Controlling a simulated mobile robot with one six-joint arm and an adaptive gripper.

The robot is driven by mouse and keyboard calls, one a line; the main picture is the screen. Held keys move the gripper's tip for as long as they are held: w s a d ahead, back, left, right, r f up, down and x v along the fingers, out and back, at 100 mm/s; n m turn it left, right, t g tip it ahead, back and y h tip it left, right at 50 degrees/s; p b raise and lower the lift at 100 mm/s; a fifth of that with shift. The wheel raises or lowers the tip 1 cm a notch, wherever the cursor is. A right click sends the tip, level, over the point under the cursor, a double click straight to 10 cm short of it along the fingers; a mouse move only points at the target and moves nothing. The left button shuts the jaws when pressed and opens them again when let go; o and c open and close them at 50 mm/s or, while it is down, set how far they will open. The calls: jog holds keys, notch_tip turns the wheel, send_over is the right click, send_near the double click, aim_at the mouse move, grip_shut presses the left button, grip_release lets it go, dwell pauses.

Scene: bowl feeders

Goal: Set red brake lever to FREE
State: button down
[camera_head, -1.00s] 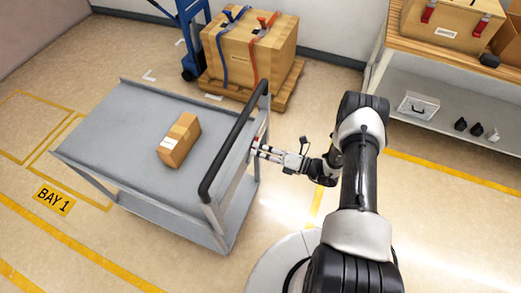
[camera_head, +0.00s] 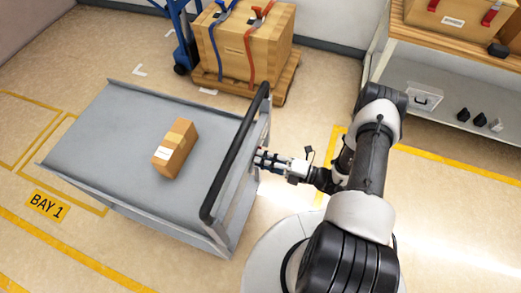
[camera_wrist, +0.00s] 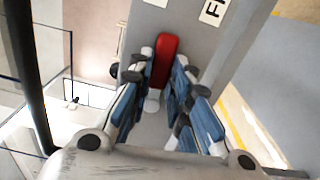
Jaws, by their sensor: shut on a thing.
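The red brake lever (camera_wrist: 164,58) shows in the wrist view, on a grey post of the cart, between my fingertips. My gripper (camera_wrist: 161,80) is shut on it, with the blue-padded fingers on either side. In the head view my gripper (camera_head: 262,160) is at the right end of the grey cart (camera_head: 110,125), just below its black handle bar (camera_head: 232,155); the lever is hard to make out there.
A cardboard box (camera_head: 175,148) lies on the cart. A strapped crate (camera_head: 245,45) on a pallet and a blue hand truck (camera_head: 183,40) stand behind. A shelf bench (camera_head: 450,45) is at the right. The floor left of the cart, by the BAY 1 mark, is open.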

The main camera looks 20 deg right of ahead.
jog(key=shift+s+a+f+m+b, duration=0.1)
jog(key=shift+f+m+b, duration=0.45)
jog(key=shift+m, duration=0.6)
jog(key=shift+s+a+f+m+b, duration=0.1)
jog(key=shift+f+m+b, duration=0.45)
jog(key=shift+m, duration=0.55)
jog(key=shift+f+m+b, duration=0.3)
jog(key=shift+m+b, duration=0.4)
jog(key=shift+m, duration=0.45)
jog(key=c, duration=1.5)
grip_release()
jog(key=v, duration=1.2)
